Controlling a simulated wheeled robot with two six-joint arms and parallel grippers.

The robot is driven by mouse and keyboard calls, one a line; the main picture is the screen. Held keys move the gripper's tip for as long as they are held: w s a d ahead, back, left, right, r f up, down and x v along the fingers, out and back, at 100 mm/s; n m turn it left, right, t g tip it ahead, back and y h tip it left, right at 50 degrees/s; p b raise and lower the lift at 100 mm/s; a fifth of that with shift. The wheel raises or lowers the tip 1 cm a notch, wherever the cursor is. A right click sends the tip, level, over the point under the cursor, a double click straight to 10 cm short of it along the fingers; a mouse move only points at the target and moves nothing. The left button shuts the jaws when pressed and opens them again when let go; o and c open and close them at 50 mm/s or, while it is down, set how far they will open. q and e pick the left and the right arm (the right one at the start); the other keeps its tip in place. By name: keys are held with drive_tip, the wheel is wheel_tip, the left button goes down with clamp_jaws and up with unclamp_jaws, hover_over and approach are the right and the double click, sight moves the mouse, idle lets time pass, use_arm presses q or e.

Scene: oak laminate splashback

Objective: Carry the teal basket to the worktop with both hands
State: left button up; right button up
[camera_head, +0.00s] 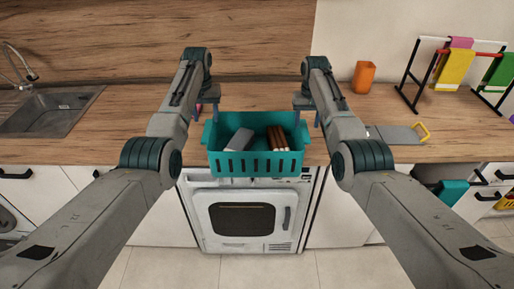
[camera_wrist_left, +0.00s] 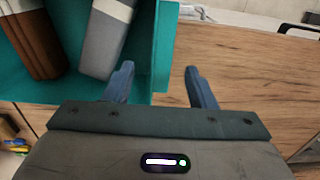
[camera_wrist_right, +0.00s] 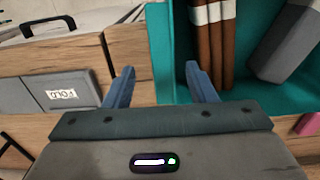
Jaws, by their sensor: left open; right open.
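The teal basket (camera_head: 226,166) is at the front edge of the wooden worktop (camera_head: 120,121), above the white oven; whether it rests fully on the worktop is unclear. It holds a grey block (camera_head: 239,140) and several brown bars (camera_head: 277,138) with a white band. My left gripper (camera_head: 207,108) is open at its left end; in the left wrist view its fingers (camera_wrist_left: 160,88) stand on either side of the basket's end wall (camera_wrist_left: 164,45). My right gripper (camera_head: 305,108) is open at the right end, its fingers (camera_wrist_right: 160,86) likewise either side of that end wall (camera_wrist_right: 160,45).
A sink (camera_head: 52,112) is at the left. The worktop behind the basket looks clear.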

sight(207, 130)
use_arm(q)
drive_tip(key=f, duration=0.4)
drive_tip(key=shift+a, duration=0.4)
use_arm(e)
drive_tip(key=f, duration=0.3)
drive_tip(key=shift+w+a+f, duration=0.1)
drive_tip(key=shift+a+f, duration=0.2)
drive_tip(key=shift+f, duration=0.1)
use_arm(q)
drive_tip(key=shift+d+f, duration=0.25)
drive_tip(key=shift+f, duration=0.25)
use_arm(e)
drive_tip(key=shift+d+f, duration=0.2)
drive_tip(key=shift+f, duration=0.35)
use_arm(q)
drive_tip(key=shift+a, duration=0.1)
drive_tip(key=c, duration=0.5)
use_arm(e)
drive_tip(key=shift+a, duration=0.1)
drive_tip(key=c, duration=0.5)
use_arm(q)
clamp_jaws()
use_arm(e)
clamp_jaws()
use_arm(q)
drive_tip(key=shift+r, duration=0.1)
use_arm(e)
drive_tip(key=shift+r, duration=0.1)
